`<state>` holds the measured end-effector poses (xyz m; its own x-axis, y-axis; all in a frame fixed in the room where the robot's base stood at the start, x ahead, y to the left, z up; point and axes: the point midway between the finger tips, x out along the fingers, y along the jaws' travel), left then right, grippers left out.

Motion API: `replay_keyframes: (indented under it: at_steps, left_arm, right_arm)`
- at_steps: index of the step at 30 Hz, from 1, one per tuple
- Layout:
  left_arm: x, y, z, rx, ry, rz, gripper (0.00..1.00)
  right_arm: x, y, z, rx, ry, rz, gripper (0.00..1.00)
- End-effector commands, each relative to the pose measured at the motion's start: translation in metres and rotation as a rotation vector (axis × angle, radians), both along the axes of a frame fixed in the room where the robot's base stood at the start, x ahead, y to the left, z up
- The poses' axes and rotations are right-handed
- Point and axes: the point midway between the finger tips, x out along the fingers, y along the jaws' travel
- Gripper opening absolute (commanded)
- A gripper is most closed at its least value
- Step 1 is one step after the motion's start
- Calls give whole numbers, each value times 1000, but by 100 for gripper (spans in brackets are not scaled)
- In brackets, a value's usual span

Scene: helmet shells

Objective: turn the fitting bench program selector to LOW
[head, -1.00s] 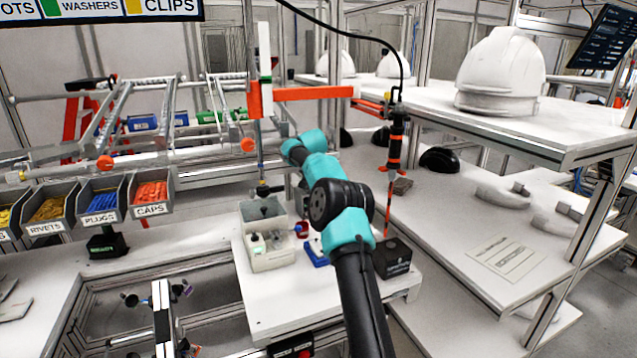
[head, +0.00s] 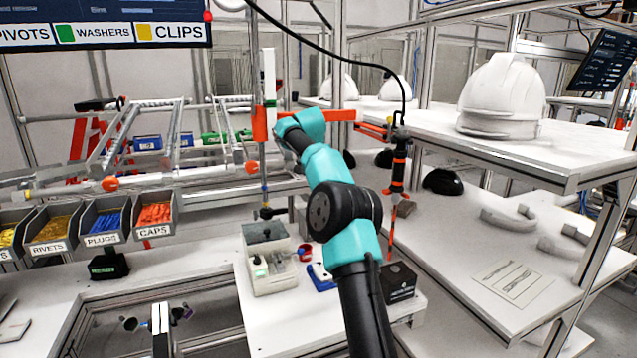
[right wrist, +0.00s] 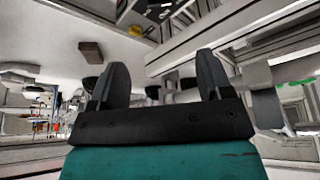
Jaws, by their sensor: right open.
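I cannot pick out the program selector or a LOW mark in either view. A grey box with a small green part (head: 267,258) stands on the white bench (head: 300,315) in the head view; its controls are too small to read. My right arm rises from the bottom centre, past the right side of this box. Its gripper is not distinguishable in the head view, at the far end of the arm. In the right wrist view my right gripper (right wrist: 162,82) is open, its two dark fingers apart with nothing between them. My left gripper is not in view.
Labelled bins (head: 103,222) line the left. A hanging tool (head: 398,165) and a shelf with a white helmet (head: 503,95) are at right.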

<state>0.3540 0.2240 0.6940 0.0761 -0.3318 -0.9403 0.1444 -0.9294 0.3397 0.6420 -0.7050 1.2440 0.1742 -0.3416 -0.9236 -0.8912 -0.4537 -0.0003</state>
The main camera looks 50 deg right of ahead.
Motion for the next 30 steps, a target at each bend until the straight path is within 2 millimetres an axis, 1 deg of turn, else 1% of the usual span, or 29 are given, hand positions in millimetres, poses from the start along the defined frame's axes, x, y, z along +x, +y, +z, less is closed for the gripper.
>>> replay_keyframes:
  at_steps: [3, 8, 24, 30]
  left_arm:
    - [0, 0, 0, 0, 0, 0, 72]
    - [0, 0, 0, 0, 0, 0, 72]
    - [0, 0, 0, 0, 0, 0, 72]
    - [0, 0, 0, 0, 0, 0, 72]
  right_arm:
    - [-1, 4, 9, 0, -1, 0, 72]
    - [-2, 5, 12, 0, 0, 0, 72]
    - [-4, 3, 11, 1, 1, 22, 72]
    - [-3, -1, 1, 1, 3, 22, 72]
